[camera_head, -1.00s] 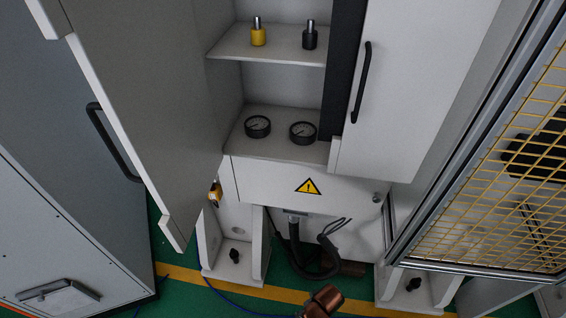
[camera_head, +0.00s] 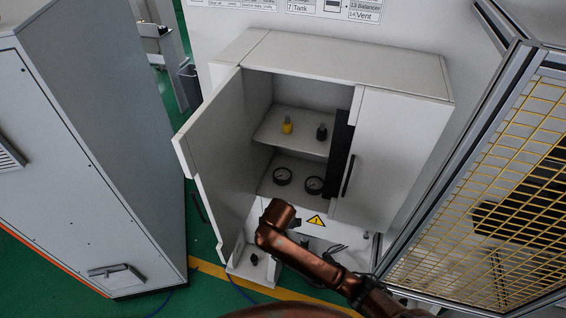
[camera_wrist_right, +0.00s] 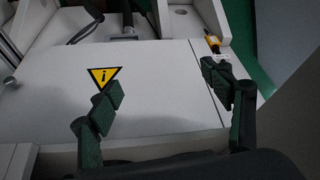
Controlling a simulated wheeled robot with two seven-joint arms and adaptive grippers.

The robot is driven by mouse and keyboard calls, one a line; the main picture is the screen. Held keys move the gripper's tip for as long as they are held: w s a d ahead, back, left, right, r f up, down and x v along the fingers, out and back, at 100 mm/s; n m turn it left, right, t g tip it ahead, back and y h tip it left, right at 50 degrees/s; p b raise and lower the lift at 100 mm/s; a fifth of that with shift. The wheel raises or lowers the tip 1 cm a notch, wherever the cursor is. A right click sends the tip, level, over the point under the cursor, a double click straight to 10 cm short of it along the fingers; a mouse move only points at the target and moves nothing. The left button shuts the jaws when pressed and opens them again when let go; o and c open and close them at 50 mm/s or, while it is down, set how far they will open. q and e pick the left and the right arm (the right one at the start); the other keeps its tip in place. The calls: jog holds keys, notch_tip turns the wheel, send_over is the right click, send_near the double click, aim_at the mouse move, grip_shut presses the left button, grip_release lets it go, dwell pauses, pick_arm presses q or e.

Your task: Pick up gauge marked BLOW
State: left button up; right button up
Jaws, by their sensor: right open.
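Two round dark-rimmed gauges, a left gauge (camera_head: 283,176) and a right gauge (camera_head: 315,185), lie on the lower shelf of the open white cabinet (camera_head: 352,68). Their markings are too small to read, so I cannot tell which is BLOW. My copper right arm reaches in from the lower right in the head view, its wrist in front of the cabinet's lower part. In the right wrist view my right gripper (camera_wrist_right: 163,95) is open and empty over a white panel with a warning triangle (camera_wrist_right: 102,76). No gauge shows there. My left gripper is out of view.
A yellow-based fitting (camera_head: 288,126) and a black-based one (camera_head: 321,132) stand on the upper shelf. The open left door (camera_head: 216,150) and closed right door (camera_head: 385,155) flank the opening. A yellow mesh guard (camera_head: 500,200) stands at right, a grey cabinet (camera_head: 85,150) at left.

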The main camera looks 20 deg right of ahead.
notch_tip(320, 180, up, 12)
jog(key=w+p, duration=0.2)
jog(key=p, duration=0.3)
jog(key=m+h+b, duration=0.1)
jog(key=b, duration=0.2)
send_near(282, 176)
notch_tip(282, 176, down, 4)
jog(key=shift+s+d+r+t, duration=0.1)
jog(key=shift+s+t, duration=0.1)
jog(key=shift+t, duration=0.2)
jog(key=shift+w+d, duration=0.3)
jog(key=shift+w, duration=0.5)
jog(key=shift+w+d+f, duration=0.15)
jog(key=shift+w+f, duration=0.1)
jog(key=shift+f, duration=0.05)
jog(key=p+x, duration=0.1)
jog(key=x, duration=0.3)
jog(key=shift+w+f, duration=0.15)
jog(key=shift+f, duration=0.15)
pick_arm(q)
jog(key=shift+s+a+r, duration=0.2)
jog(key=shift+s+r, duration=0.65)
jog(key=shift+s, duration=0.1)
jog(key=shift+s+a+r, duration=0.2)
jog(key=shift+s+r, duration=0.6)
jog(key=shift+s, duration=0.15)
pick_arm(e)
jog(key=c, duration=1.4)
jog(key=shift+o, duration=0.2)
jog(key=shift+r, duration=0.1)
